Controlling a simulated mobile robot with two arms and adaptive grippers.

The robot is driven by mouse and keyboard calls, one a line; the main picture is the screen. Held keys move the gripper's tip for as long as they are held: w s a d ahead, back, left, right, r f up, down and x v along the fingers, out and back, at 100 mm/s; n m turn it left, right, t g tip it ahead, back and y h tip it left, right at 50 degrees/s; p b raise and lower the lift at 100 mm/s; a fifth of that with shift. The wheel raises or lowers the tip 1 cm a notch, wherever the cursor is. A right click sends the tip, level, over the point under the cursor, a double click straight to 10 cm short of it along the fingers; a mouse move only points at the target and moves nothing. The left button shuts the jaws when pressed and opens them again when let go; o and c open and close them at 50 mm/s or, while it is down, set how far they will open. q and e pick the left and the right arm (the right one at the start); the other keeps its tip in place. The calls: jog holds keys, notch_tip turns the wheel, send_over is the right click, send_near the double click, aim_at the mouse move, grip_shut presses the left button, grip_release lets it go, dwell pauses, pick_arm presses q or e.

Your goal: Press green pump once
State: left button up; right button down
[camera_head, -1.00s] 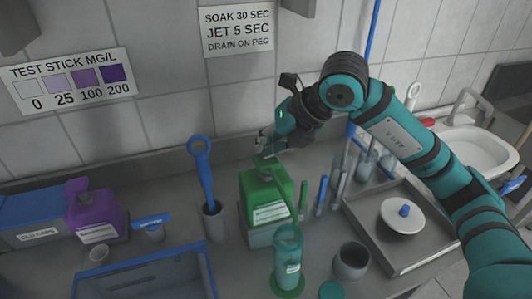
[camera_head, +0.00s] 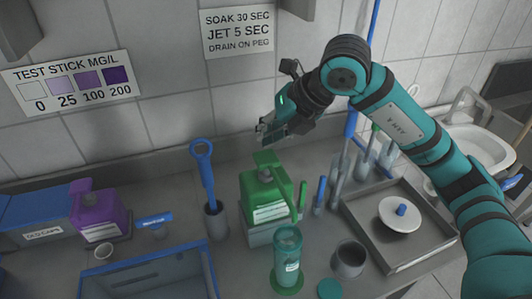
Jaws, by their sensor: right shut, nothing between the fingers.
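The green pump bottle (camera_head: 265,192) stands upright on a small grey block at the middle of the counter, with a white label on its front. My right gripper (camera_head: 263,131) is above the pump head, shut and empty, with a visible gap between fingertips and head. My left gripper is not in view.
A purple pump bottle (camera_head: 98,214) and a blue box (camera_head: 35,215) stand at left. A blue-handled tool (camera_head: 203,170) stands in a holder left of the green bottle. A metal tray (camera_head: 360,220) with a white lid lies right. A blue-rimmed bin (camera_head: 203,262) is in front.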

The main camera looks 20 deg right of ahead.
notch_tip(320, 180, up, 4)
jog(key=shift+r+p, duration=0.1)
jog(key=shift+p, duration=1)
